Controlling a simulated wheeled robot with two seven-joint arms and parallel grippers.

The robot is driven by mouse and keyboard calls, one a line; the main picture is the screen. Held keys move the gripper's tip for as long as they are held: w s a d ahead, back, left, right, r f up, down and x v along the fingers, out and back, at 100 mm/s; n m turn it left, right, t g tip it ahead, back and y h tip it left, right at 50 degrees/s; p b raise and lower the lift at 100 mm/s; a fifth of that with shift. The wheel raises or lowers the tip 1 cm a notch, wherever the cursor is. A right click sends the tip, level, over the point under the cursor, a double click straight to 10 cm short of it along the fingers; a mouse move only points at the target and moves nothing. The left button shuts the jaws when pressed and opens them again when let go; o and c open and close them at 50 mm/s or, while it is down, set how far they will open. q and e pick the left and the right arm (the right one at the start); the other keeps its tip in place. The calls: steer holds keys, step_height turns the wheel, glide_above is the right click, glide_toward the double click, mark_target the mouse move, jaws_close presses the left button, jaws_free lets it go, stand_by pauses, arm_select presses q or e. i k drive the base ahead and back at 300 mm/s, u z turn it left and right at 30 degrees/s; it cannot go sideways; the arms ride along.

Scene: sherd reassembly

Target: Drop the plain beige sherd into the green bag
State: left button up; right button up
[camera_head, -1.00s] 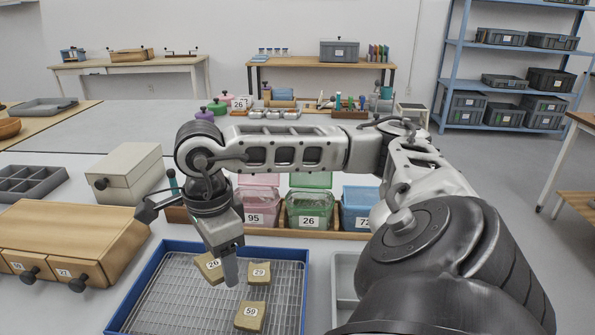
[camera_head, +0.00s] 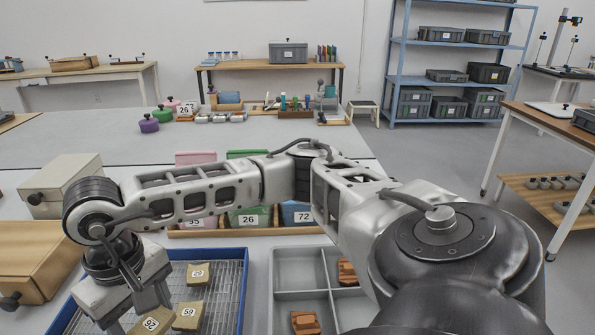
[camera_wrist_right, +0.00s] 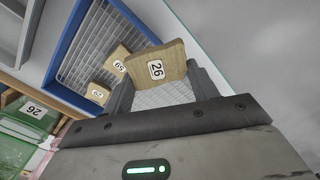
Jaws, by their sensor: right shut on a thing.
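My right gripper (camera_head: 145,303) is shut on the beige sherd labelled 26 (camera_head: 152,321), at the lower left of the head view. In the right wrist view this sherd (camera_wrist_right: 155,64) sits between the two fingers, in front of the wire tray. The green bag (camera_head: 264,213), with a 26 label, stands behind the tray, partly hidden by my right arm. It also shows in the right wrist view (camera_wrist_right: 18,150), at the left edge. My left gripper is not in view.
The blue-rimmed wire tray (camera_head: 242,275) holds beige sherds 29 (camera_head: 199,273) and 59 (camera_head: 188,316). A pink container (camera_head: 195,158) and a blue one (camera_head: 297,207) flank the green bag. A grey divided tray (camera_head: 272,290) with reddish pieces lies right of the wire tray.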

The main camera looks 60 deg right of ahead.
mark_target(255, 222)
steer(key=z, duration=0.9)
steer(key=k, duration=1.15)
steer(key=z, duration=0.45)
steer(key=i, duration=0.9)
steer(key=z, duration=0.1)
steer(key=k, duration=0.6)
steer(key=u, duration=0.9)
steer(key=i, duration=1.2)
steer(key=z, duration=0.35)
